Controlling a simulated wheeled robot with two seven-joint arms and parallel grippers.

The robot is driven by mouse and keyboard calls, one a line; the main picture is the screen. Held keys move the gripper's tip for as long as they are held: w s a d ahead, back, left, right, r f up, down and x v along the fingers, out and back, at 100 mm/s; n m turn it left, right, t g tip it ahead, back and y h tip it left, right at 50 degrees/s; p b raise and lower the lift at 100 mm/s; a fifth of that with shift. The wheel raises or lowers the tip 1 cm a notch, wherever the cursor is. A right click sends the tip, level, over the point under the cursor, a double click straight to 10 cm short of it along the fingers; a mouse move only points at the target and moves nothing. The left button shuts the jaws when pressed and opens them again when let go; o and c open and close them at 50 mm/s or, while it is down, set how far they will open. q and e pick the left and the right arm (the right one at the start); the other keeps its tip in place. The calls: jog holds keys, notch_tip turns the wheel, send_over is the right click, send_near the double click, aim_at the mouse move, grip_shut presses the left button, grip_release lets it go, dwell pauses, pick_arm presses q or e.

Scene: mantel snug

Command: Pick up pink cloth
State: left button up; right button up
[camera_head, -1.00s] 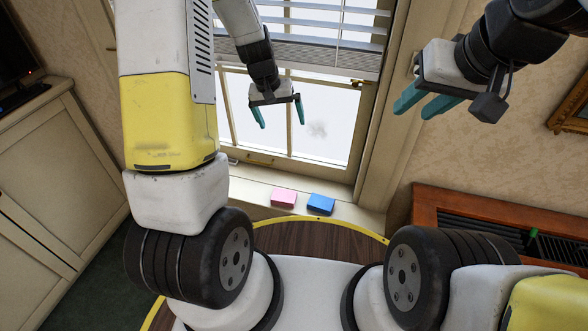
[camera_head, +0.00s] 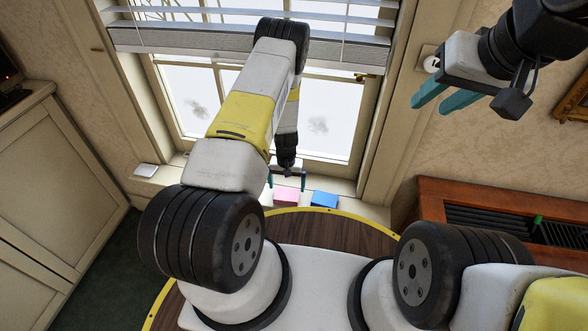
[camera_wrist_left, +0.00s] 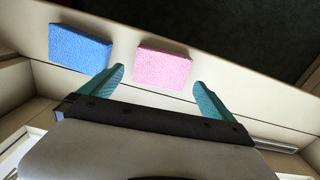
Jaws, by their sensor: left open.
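The pink cloth (camera_head: 286,195) is a small folded block lying on the window sill. It also shows in the left wrist view (camera_wrist_left: 163,67), ahead of and between the fingertips. A blue cloth (camera_head: 324,199) of like shape lies just to its right in the head view and shows at the left in the wrist view (camera_wrist_left: 79,48). My left gripper (camera_head: 287,180) is open above the sill at the pink cloth; its teal fingers (camera_wrist_left: 160,88) hold nothing. My right gripper (camera_head: 445,97) is held up at the upper right, its fingers apart and empty.
The window (camera_head: 320,115) with blinds (camera_head: 340,45) stands behind the sill. A white item (camera_head: 146,170) lies on the sill at left. A cabinet (camera_head: 60,190) is at left and a wooden radiator cover (camera_head: 470,205) at right.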

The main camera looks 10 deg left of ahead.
aim_at(287, 194)
pick_arm(q)
notch_tip(287, 194, down, 5)
jog(key=shift+w+a+r, duration=0.1)
jog(key=shift+a, duration=0.05)
jog(key=c, duration=1.1)
jog(key=shift+r, duration=0.1)
jog(key=shift+r, duration=0.6)
notch_tip(287, 194, up, 2)
jog(key=shift+r, duration=0.2)
jog(key=s+d, duration=0.3)
jog(key=s, duration=0.4)
jog(key=s+d+r, duration=0.1)
jog(key=s+d, duration=0.2)
jog(key=s, duration=0.4)
jog(key=shift+s+d, duration=0.3)
jog(key=shift+d, duration=0.05)
jog(key=shift+r, duration=0.1)
